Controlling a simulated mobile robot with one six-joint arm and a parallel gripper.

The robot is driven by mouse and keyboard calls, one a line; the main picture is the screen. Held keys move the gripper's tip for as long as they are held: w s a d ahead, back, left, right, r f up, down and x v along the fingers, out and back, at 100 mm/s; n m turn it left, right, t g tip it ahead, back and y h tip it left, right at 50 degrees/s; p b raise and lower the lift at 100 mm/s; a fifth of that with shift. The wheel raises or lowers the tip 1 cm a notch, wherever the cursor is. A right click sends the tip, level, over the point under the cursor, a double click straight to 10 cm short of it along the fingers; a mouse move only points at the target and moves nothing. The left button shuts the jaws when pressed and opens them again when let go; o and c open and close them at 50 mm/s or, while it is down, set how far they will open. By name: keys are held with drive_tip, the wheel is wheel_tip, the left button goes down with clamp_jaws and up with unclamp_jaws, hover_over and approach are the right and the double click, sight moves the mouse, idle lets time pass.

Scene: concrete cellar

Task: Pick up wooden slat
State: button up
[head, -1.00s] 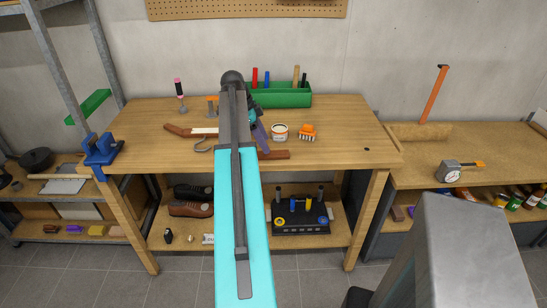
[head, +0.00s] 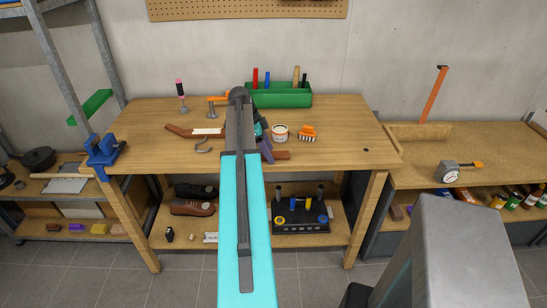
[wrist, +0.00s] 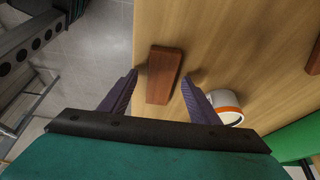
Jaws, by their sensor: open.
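The wooden slat is a short reddish-brown bar on the workbench. In the head view the slat (head: 282,155) lies near the bench's front edge, its left part hidden by my gripper. In the wrist view the slat (wrist: 163,75) lies between my two purple fingers, with its near end toward the palm. My gripper (wrist: 159,76) is open, one finger on each side of the slat, with a gap on both sides. In the head view my gripper (head: 267,150) is largely hidden behind my arm. I cannot tell how high the fingertips are above the bench.
A white tub with an orange band (head: 280,132) stands close to the right finger. An orange brush (head: 308,133) and a green caddy (head: 280,96) are beyond. The bench's right side is mostly clear.

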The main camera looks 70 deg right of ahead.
sight(274, 154)
idle(0.5)
drive_tip(key=c, duration=1.1)
drive_tip(key=shift+r, duration=0.1)
drive_tip(key=shift+c, duration=0.2)
drive_tip(key=shift+r+b, duration=0.75)
drive_tip(key=shift+r, duration=0.75)
drive_tip(key=s+a+r+b, duration=0.1)
drive_tip(key=s+a+b, duration=0.2)
drive_tip(key=s+a, duration=0.8)
drive_tip(key=shift+s+r+b, duration=0.35)
drive_tip(key=shift+s+r, duration=0.05)
drive_tip(key=shift+d, duration=0.1)
